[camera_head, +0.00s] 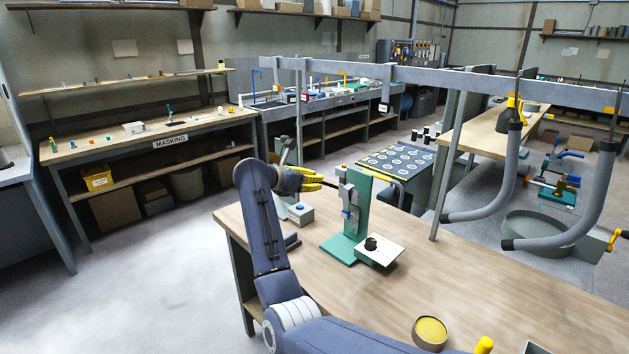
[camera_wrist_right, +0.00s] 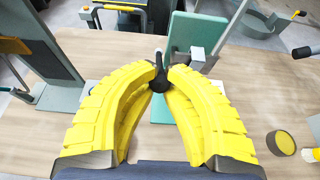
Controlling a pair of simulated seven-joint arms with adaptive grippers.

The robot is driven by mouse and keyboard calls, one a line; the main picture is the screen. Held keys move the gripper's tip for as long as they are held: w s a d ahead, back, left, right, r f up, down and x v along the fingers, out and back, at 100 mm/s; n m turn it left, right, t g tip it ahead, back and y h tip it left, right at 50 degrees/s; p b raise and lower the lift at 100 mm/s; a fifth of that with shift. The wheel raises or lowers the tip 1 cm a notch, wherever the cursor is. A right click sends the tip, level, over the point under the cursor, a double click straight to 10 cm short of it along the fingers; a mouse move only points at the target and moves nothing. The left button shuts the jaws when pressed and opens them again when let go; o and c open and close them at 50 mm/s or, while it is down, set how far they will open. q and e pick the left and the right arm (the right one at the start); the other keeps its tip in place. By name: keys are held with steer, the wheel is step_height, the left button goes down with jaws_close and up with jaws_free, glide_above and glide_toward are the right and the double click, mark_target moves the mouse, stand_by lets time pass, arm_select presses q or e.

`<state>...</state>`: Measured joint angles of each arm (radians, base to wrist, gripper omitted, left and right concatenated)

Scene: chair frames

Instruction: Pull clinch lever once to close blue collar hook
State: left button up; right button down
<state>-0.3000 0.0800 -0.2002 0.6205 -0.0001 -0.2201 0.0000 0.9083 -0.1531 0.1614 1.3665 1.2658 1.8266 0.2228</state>
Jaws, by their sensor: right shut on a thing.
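A teal clinch stand (camera_head: 357,205) stands upright on the near bench, with a grey lever mechanism (camera_head: 348,193) on its left face. My right gripper (camera_head: 320,182) reaches the stand's upper left side. In the right wrist view its yellow fingers (camera_wrist_right: 159,80) curve in and are shut on the dark knob of the clinch lever (camera_wrist_right: 159,68); the stand (camera_wrist_right: 190,38) is just behind. A small bluish part (camera_head: 346,213) sits low on the mechanism; I cannot tell whether it is the collar hook or whether that is closed. My left gripper is not in view.
A white plate with a black knob (camera_head: 379,253) lies before the stand. A grey-white box with a blue button (camera_head: 300,212) is behind its left side. A round yellow-topped tin (camera_head: 430,331) stands at the front.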

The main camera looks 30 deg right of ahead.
steer(key=shift+w+d+r, duration=0.2)
steer(key=shift+d+r, duration=0.45)
steer(key=shift+r, duration=0.1)
steer(key=shift+w+d+r, duration=0.15)
steer(key=shift+d+r, duration=0.55)
steer(key=shift+w+d+r, duration=0.2)
steer(key=shift+d+r, duration=0.45)
steer(key=shift+r, duration=0.1)
steer(key=shift+d+r, duration=0.1)
steer(key=shift+w+d+r, duration=0.15)
steer(key=shift+d+r, duration=0.2)
steer(key=shift+d, duration=0.2)
steer(key=shift+w+d+r, duration=0.15)
steer(key=shift+d+r, duration=0.15)
steer(key=shift+d, duration=0.2)
steer(key=c, duration=1.3)
jaws_free()
steer(key=shift+f, duration=0.1)
steer(key=shift+a, duration=0.15)
